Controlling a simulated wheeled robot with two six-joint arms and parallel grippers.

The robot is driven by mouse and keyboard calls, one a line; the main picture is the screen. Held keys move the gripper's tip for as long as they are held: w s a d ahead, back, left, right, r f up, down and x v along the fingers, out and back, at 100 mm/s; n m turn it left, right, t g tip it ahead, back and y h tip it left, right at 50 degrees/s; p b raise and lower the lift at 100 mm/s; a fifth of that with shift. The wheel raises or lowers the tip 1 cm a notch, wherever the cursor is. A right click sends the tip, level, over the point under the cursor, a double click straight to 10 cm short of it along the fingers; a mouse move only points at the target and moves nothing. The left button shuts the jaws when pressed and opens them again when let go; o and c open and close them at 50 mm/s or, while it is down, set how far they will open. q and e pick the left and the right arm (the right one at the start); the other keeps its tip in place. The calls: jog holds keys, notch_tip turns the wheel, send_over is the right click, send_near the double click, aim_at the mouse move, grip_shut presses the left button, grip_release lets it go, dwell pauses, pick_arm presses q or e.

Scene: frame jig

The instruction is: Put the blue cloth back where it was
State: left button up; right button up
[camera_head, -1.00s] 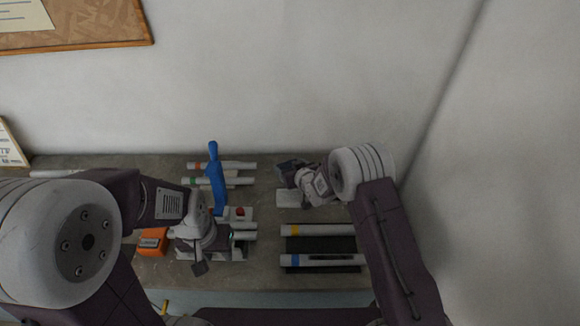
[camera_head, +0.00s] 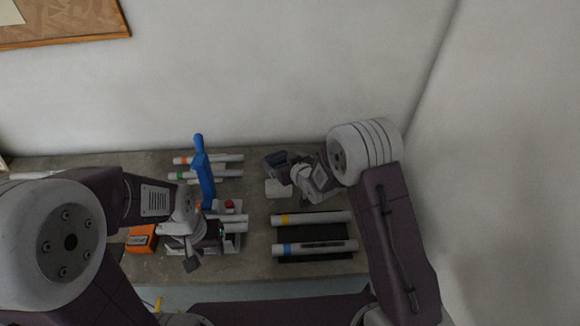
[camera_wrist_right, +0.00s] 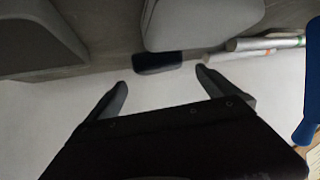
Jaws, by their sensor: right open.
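A small dark navy piece lies near the back of the bench in the right wrist view (camera_wrist_right: 157,62), by a pale block. It may be the blue cloth, but its shape is not clear enough to be sure. My right gripper is open and empty in the right wrist view (camera_wrist_right: 161,77), its fingertips either side of the navy piece in the picture; the distance is unclear. In the head view it is at the back right, above the pale block (camera_head: 278,188).
An orange box (camera_head: 141,239) sits left of my left gripper. Banded tubes (camera_head: 315,248) lie on a dark rack at the front right. The wall (camera_head: 260,70) closes the back.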

pick_arm(q)
jog(key=shift+f+b, duration=0.3)
jog(key=shift+f, duration=0.15)
pick_arm(e)
jog(key=v, duration=0.6)
jog(key=shift+s+r, duration=0.1)
jog(key=shift+s, duration=0.05)
